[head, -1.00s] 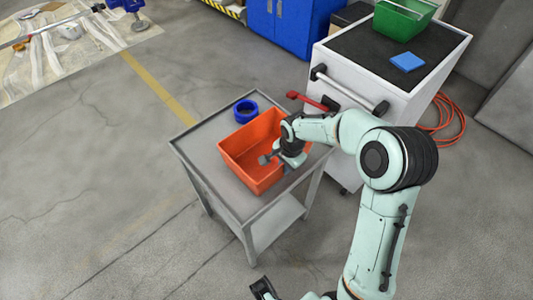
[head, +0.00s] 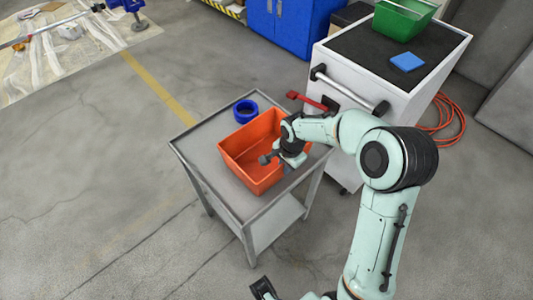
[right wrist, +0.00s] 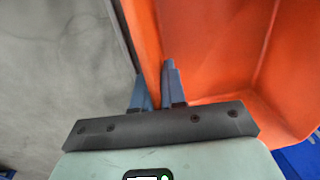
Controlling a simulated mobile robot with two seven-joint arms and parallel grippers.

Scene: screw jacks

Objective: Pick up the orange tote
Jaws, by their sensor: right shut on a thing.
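The orange tote (head: 235,157) is an open, rectangular bin on the grey table (head: 212,178). My right gripper (head: 286,167) comes down on its right side, and the arm covers part of that side. In the right wrist view the two blue-grey fingers of my right gripper (right wrist: 155,88) are on either side of the wall of the orange tote (right wrist: 215,50), shut on it. The tote looks level and empty, and I cannot see a gap under it. A dark end piece (head: 262,289), perhaps my left gripper, is cut off at the bottom edge.
A blue ring (head: 245,111) lies on the table behind the tote. A white cabinet (head: 345,115) with a red-handled tool (head: 308,99) in front stands close at the right. On it are a green bin (head: 403,20) and a blue block (head: 407,62).

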